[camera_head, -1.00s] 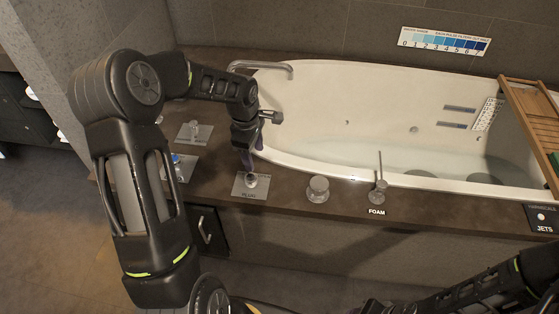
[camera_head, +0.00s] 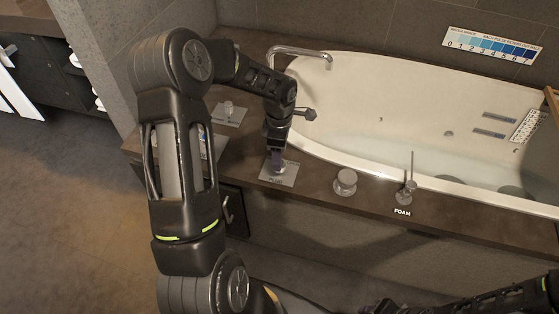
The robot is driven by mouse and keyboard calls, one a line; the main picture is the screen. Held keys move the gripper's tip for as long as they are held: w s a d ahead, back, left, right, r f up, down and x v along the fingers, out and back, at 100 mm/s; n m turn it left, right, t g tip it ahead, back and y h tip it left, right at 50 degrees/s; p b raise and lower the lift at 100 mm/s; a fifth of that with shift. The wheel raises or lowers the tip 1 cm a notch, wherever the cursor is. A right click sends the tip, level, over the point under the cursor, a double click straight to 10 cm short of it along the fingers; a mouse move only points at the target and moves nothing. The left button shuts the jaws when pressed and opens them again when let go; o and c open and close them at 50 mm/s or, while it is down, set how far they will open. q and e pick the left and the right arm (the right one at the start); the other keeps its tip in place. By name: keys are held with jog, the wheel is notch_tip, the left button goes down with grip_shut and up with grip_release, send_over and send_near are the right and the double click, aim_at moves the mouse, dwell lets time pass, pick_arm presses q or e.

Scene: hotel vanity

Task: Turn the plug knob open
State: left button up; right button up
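The plug knob (camera_head: 279,171) sits on a pale square plate (camera_head: 290,176) marked PLUG, on the brown tub ledge. My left gripper (camera_head: 277,160) points down right over the knob and hides most of it. Its fingers are at the knob, but I cannot tell whether they are closed on it or only around it. Part of my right arm shows along the bottom right edge; its gripper cannot be made out.
A round knob (camera_head: 345,183) and the FOAM lever (camera_head: 407,190) stand right of the plug plate. Another control plate (camera_head: 231,115) lies behind, to the left. The tub spout (camera_head: 300,51) and white bathtub (camera_head: 380,90) holding water are beyond.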

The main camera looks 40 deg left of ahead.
pick_arm(q)
jog(key=shift+f, duration=1.85)
grip_shut()
